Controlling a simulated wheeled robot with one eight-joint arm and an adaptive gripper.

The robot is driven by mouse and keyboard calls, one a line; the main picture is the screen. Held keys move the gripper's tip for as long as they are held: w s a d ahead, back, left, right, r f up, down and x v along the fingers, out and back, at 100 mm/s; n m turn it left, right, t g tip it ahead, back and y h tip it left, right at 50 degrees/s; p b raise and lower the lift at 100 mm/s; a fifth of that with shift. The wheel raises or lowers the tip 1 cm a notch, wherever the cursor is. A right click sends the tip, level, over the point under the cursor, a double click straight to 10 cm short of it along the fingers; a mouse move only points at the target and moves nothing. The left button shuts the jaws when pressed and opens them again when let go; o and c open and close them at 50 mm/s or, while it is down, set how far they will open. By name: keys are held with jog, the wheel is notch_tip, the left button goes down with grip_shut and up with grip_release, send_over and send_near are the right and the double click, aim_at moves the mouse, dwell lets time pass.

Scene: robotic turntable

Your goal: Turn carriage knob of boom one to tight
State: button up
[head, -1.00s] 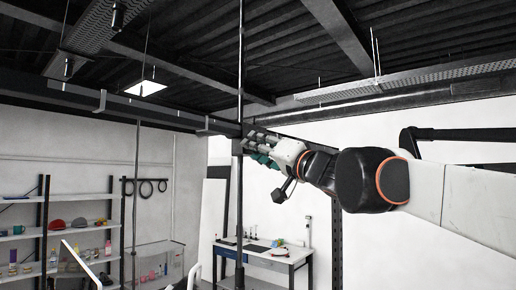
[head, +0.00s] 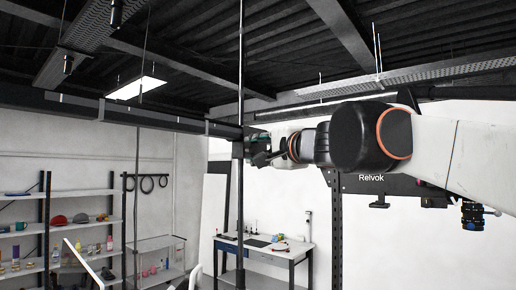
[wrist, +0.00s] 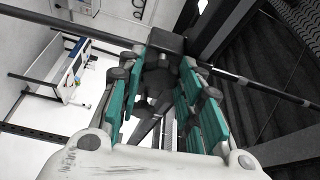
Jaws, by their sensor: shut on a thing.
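The black boom (head: 150,117) runs across the left of the head view to the vertical pole (head: 239,200). The carriage (head: 243,143) sits where boom and pole meet. My gripper (head: 262,146) is at the carriage, partly hidden behind my wrist. In the wrist view, the teal finger pads of my gripper (wrist: 160,90) stand on both sides of a dark knob-like part (wrist: 157,78), and the gripper is shut on it. A dark block (wrist: 165,42) lies just past the fingertips. The knob's marks and how tight it is cannot be seen.
A black bar marked Relvok (head: 370,182) carries a camera-like device (head: 472,214) below my arm. A workbench (head: 265,250) stands behind the pole, and shelves (head: 85,230) stand at the left. Thin rods hang from the ceiling.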

jog(key=shift+m, duration=0.5)
jog(key=o, duration=1.1)
jog(key=v, duration=1.2)
jog(key=shift+r, duration=0.2)
